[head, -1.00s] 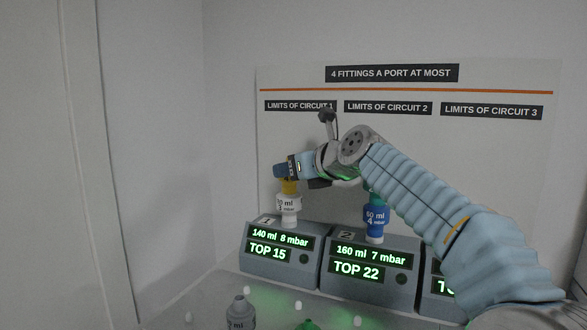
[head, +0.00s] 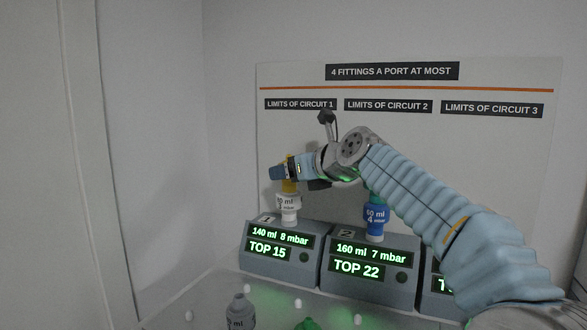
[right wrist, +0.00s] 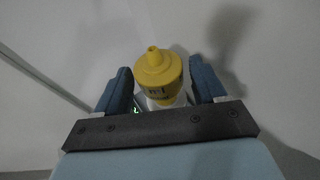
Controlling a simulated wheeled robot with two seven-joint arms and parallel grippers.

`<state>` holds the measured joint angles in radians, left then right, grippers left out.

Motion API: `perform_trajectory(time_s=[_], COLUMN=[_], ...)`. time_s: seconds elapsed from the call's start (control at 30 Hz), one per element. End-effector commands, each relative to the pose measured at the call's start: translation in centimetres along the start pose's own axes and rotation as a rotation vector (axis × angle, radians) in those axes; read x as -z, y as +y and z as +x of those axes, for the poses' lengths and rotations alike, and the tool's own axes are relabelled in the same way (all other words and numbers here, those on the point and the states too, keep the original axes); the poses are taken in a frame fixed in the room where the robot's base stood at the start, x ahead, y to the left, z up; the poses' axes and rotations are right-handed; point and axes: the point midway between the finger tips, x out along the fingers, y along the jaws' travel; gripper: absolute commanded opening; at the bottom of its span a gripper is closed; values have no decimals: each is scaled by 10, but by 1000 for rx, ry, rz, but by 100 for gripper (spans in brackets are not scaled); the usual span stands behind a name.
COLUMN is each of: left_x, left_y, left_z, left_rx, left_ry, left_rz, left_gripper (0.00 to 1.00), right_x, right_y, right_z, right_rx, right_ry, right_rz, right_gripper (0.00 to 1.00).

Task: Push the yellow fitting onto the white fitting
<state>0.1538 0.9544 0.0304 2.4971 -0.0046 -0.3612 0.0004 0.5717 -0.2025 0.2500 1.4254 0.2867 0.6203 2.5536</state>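The yellow fitting (head: 289,187) stands upright on top of the white fitting (head: 288,203), which sits on the port of the left ventilator. The two look in contact; how deeply they are joined is hidden. My right gripper (head: 284,172) is around the yellow fitting from the right. In the right wrist view the yellow fitting (right wrist: 158,75) is between the two blue fingers, which are spread, with a gap showing on its right side. A bit of the white fitting (right wrist: 160,102) shows below it. My left gripper is not in view.
A blue fitting (head: 376,219) with a green one above stands on the middle ventilator (head: 369,272), below my right arm. A third ventilator is partly hidden by that arm. A grey fitting (head: 239,311) and a green one (head: 307,324) stand in front.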

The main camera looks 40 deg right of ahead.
Motion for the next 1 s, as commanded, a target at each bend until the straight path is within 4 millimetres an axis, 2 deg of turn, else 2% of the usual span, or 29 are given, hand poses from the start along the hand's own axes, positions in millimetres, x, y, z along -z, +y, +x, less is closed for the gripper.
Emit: perform_trajectory(time_s=[0.33,0.47,0.57,0.8,1.0], left_x=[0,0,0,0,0], left_y=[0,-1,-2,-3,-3], left_z=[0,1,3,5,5], left_rx=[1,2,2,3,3], left_ry=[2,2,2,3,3], left_rz=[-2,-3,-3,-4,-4], left_gripper=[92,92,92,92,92], right_x=[-3,-3,-3,-2,-2], right_y=[0,0,0,0,0], right_z=[-2,-13,-32,-92,-128], right_rx=[2,3,4,3,3], right_ry=[-7,-9,-11,-10,-8], right_rz=[-1,-1,-3,-2,-1], right_gripper=[80,80,80,80,80])
